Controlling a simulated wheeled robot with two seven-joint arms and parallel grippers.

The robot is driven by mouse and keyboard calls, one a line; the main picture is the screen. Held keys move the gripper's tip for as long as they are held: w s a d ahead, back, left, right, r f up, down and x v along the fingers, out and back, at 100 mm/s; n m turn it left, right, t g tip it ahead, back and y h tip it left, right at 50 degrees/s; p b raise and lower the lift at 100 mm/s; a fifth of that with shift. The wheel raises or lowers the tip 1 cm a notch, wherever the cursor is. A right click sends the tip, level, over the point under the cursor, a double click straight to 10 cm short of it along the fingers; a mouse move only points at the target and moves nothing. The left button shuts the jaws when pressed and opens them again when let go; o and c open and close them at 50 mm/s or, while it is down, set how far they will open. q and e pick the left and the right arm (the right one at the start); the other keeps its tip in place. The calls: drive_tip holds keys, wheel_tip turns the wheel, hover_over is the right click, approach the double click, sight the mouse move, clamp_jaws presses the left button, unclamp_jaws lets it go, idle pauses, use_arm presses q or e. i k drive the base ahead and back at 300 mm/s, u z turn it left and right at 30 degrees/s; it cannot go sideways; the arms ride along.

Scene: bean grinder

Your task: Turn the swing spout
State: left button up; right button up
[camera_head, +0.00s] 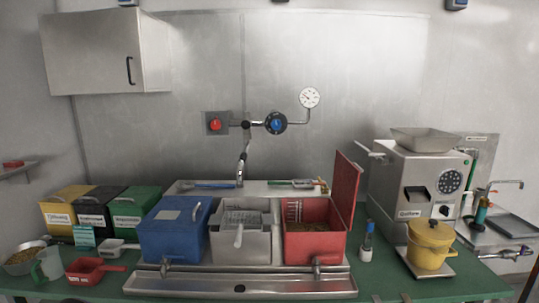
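The swing spout (243,163) is a thin metal pipe. It hangs from the wall-mounted pipework between a red knob (215,124) and a blue dial-like knob (276,123). Its lower end is above the back ledge, behind the middle grey bin (262,245). Its outlet is small and hard to make out. A round white gauge (309,97) stands on a bent pipe to the right of the blue knob. Neither of my grippers shows in the head view, and nothing is seen touching the spout.
A blue lidded bin (172,232) and a red bin (312,248) with its lid raised flank the grey bin. A grinder machine (412,186) and yellow pot (430,240) stand right. Yellow, black and green boxes stand left. The wall around the spout is clear.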

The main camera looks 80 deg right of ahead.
sight(240, 183)
drive_tip(key=z, duration=2.55)
